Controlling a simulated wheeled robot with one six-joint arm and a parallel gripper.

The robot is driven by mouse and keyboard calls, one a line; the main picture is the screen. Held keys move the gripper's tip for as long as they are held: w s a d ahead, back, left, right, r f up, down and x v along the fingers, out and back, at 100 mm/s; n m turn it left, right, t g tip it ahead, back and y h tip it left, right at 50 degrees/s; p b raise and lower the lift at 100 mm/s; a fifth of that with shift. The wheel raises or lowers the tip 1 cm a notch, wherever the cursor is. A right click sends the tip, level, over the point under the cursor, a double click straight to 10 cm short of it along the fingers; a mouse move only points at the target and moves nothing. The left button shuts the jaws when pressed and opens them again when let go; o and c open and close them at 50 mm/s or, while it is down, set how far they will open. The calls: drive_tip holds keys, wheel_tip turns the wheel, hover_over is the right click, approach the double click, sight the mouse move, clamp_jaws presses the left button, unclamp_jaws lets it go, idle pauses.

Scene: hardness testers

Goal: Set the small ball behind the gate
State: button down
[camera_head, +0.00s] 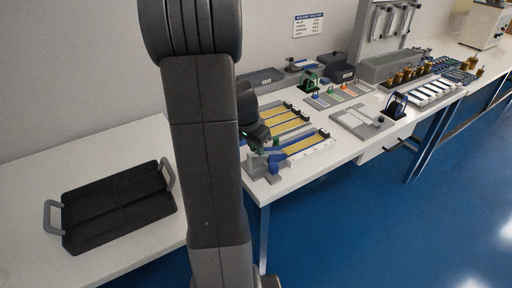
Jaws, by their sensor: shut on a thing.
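My gripper (266,150) is at the near left end of the yellow-floored lanes, low over the bench, partly behind my own arm. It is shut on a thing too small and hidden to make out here. I cannot make out the small ball anywhere as a separate thing. The nearest lane (304,146) has a blue side and grey and blue blocks (262,166) at its near left end, just below my gripper. Which of these small parts is the gate I cannot tell.
A black tray (118,205) with grey handles lies on the left table. Farther along the bench stand a grey plate (362,122), a blue-black stand (397,105), a green-black stand (310,82) and several brass weights (408,73). Blue floor lies in front.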

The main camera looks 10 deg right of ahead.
drive_tip(key=c, duration=1.2)
unclamp_jaws()
drive_tip(key=shift+c, duration=0.2)
drive_tip(key=shift+r, duration=0.15)
drive_tip(key=v, duration=1.3)
drive_tip(key=shift+r+p, duration=0.3)
drive_tip(key=shift+f, duration=0.1)
drive_tip(key=x, duration=1.3)
drive_tip(key=shift+f+b, duration=0.3)
drive_tip(key=shift+f, duration=0.1)
drive_tip(key=shift+r, duration=0.1)
